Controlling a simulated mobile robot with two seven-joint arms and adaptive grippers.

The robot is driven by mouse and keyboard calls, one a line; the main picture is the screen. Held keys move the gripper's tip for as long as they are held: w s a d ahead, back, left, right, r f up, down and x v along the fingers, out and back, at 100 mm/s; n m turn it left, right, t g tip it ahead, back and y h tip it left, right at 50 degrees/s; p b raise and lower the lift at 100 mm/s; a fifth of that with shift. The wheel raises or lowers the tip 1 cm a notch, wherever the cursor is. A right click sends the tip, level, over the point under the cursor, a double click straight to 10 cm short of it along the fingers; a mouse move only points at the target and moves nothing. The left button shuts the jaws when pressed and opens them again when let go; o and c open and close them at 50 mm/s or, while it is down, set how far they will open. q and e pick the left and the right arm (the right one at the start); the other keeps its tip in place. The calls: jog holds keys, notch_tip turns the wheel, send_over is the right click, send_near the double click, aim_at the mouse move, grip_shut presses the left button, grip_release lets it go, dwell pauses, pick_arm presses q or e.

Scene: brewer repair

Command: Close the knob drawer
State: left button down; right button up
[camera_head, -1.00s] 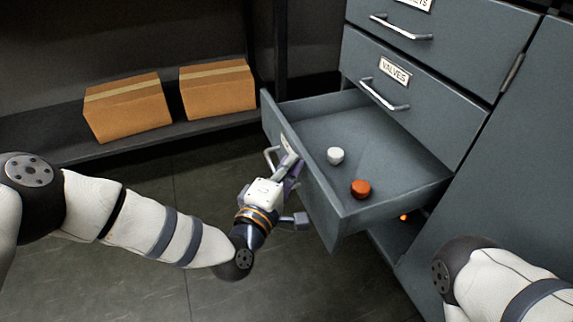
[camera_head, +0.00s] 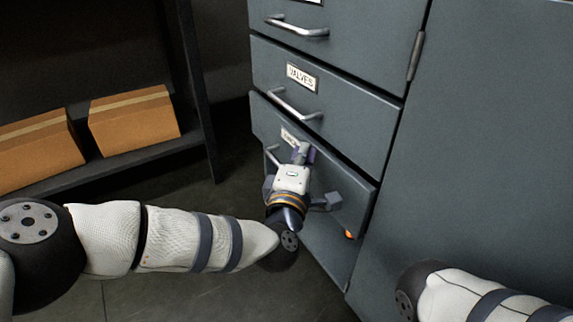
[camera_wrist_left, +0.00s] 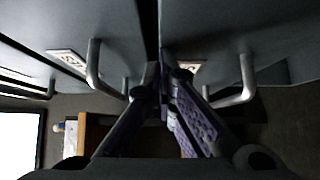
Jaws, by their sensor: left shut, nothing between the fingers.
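The knob drawer (camera_head: 345,190) is the lower drawer of the grey cabinet, below the drawer labelled VALVES. Its front stands close to the cabinet face, and no inside of it shows in the head view. My left gripper (camera_head: 304,152) is at the drawer's front, over part of its label and beside its handle (camera_head: 271,158). In the left wrist view the fingers (camera_wrist_left: 165,85) are shut and empty, near the gap between two drawer fronts, with a handle (camera_wrist_left: 246,80) to the right. My right gripper is not in view; only my right arm shows at the lower right.
The VALVES drawer (camera_head: 330,110) above is shut, with a bar handle (camera_head: 295,105). A plain grey panel (camera_head: 480,150) fills the right. Two cardboard boxes (camera_head: 133,120) sit on a low shelf at the left. Dark floor lies below.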

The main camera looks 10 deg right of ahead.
pick_arm(q)
jog(key=shift+w+d, duration=0.25)
jog(key=shift+d, duration=0.6)
jog(key=shift+r, duration=0.1)
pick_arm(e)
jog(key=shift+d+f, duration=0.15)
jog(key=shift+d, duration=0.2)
pick_arm(q)
jog(key=shift+r, duration=0.1)
